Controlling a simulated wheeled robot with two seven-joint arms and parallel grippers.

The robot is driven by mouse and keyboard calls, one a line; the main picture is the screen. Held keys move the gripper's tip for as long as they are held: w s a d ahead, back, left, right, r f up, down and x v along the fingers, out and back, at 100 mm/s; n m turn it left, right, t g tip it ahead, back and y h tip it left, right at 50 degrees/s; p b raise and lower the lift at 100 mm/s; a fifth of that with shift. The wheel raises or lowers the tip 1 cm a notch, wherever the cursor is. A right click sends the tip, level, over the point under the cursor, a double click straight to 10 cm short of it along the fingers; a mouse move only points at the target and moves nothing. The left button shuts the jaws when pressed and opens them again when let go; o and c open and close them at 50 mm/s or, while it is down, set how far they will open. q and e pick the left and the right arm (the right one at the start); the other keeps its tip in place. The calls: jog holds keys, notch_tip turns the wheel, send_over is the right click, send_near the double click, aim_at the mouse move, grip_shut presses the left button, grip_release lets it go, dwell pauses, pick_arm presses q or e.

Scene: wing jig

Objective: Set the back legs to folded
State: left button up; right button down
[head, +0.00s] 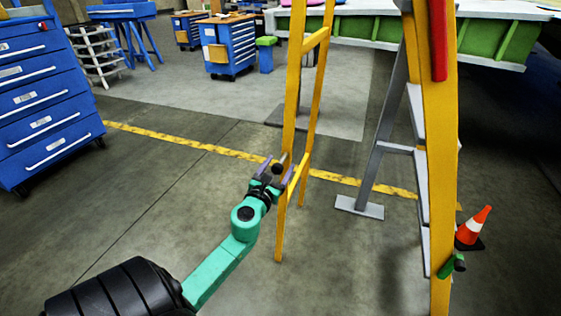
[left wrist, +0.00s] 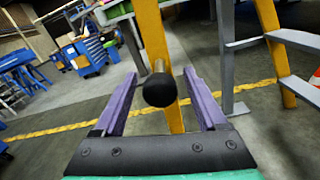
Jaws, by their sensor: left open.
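The yellow back legs (head: 292,90) of a stepladder stand spread apart from its stepped side (head: 443,130). Rungs join the two legs. A black round knob (left wrist: 159,90) on a short pale peg sticks out from the near leg (left wrist: 156,35) in the left wrist view. It also shows small in the head view (head: 278,168). My left gripper (head: 270,171) is at the lower part of the legs. Its purple fingers (left wrist: 160,98) are open, one on each side of the knob, with gaps on both sides. My right gripper is not in view.
An orange cone (head: 474,227) and a green piece with a dark end (head: 452,264) are by the ladder's right side. A grey support with a foot (head: 359,207) stands behind. Blue drawer cabinets (head: 45,100) stand at left. Floor between is clear.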

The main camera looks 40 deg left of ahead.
pick_arm(q)
jog(key=shift+w+a, duration=0.2)
jog(key=shift+w, duration=0.35)
grip_shut()
dwell(1.0)
